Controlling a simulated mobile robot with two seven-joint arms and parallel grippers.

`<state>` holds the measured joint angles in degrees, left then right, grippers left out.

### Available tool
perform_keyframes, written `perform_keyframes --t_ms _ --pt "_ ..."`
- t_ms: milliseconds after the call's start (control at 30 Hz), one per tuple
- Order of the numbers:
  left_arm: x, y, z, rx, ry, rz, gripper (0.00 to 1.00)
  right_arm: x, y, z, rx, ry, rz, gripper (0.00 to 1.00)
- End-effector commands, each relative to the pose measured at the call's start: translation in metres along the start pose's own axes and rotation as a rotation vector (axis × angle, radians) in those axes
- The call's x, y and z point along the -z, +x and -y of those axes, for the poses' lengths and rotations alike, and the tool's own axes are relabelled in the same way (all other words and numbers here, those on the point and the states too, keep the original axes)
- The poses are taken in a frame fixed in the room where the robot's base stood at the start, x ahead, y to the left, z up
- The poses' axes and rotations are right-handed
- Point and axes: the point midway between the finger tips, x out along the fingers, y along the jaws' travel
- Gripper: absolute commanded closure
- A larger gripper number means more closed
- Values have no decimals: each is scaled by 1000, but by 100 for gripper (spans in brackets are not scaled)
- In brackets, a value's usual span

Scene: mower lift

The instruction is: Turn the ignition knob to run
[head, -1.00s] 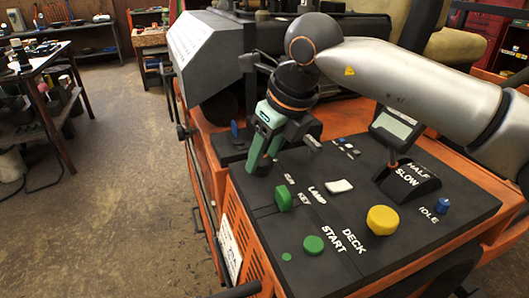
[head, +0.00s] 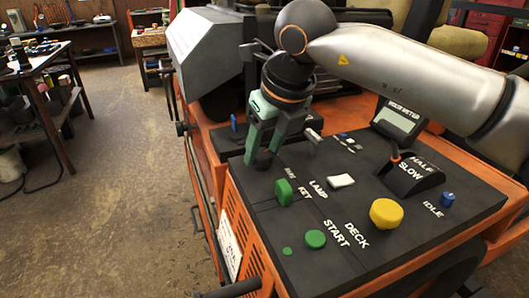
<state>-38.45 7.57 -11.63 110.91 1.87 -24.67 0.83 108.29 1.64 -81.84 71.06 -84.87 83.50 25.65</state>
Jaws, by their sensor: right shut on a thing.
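My right gripper (head: 262,160) points down at the far left part of the dark control panel (head: 300,262). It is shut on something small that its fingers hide. That green knob is clear of the fingers. I cannot tell whether the ignition knob is this green one or the hidden thing in my grip. A label beside the fingertips is too blurred to read. My left gripper is not in view.
On the panel are a white switch (head: 341,181), a green button (head: 315,239), a yellow knob (head: 386,213) and a blue knob (head: 447,199). A throttle lever housing (head: 412,176) stands at the right. Open floor (head: 110,200) lies to the left.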

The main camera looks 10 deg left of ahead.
Motion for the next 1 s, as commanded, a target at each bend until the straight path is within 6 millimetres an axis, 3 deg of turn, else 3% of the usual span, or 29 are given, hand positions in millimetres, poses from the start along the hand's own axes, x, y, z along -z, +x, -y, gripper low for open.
perform_keyframes --t_ms 300,1000 --pt "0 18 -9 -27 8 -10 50 0 2 -2 115 269 4 100" --pt "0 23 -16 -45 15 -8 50 -3 0 -5 312 753 4 100"
